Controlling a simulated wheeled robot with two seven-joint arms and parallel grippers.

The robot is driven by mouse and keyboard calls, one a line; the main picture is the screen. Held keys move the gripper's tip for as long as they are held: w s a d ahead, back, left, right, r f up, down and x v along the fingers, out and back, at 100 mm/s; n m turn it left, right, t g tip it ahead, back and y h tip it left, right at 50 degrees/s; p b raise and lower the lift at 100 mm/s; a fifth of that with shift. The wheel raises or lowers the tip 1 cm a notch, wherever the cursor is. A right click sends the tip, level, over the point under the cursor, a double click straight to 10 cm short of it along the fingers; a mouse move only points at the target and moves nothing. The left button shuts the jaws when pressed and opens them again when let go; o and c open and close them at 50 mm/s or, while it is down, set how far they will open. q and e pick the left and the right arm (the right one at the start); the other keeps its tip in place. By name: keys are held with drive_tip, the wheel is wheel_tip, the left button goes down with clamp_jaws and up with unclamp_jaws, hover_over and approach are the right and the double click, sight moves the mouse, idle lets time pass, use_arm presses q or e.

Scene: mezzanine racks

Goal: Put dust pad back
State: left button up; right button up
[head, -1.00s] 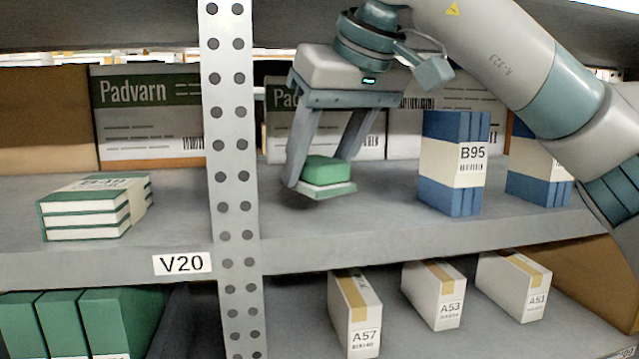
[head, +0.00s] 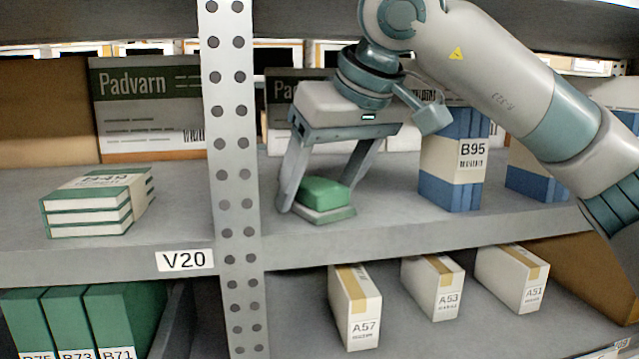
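The dust pad is a green block (head: 324,191) on a thin pale base, in the head view right of the rack post. My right gripper (head: 318,196) points down over it, with one finger at its left side and the other behind its right side. The gripper looks shut on the pad; the far finger's contact is hidden. The pad is low over the middle shelf, at or very near its surface, and I cannot tell whether it touches. My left gripper is not in view.
A perforated rack post (head: 233,180) stands close left of my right gripper. Blue binders marked B95 (head: 453,190) stand to the right. Padvarn boxes (head: 150,110) line the back. A book stack (head: 95,205) lies left of the post. White boxes (head: 356,310) stand below.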

drive_tip(key=shift+r, duration=0.25)
drive_tip(key=shift+s+d+r, duration=0.1)
drive_tip(key=shift+s+r, duration=0.05)
drive_tip(key=shift+r, duration=0.05)
drive_tip(key=b+v, duration=0.2)
drive_tip(key=v, duration=0.9)
drive_tip(key=shift+r+b, duration=0.15)
drive_tip(key=shift+b, duration=0.25)
drive_tip(key=shift+s, duration=0.1)
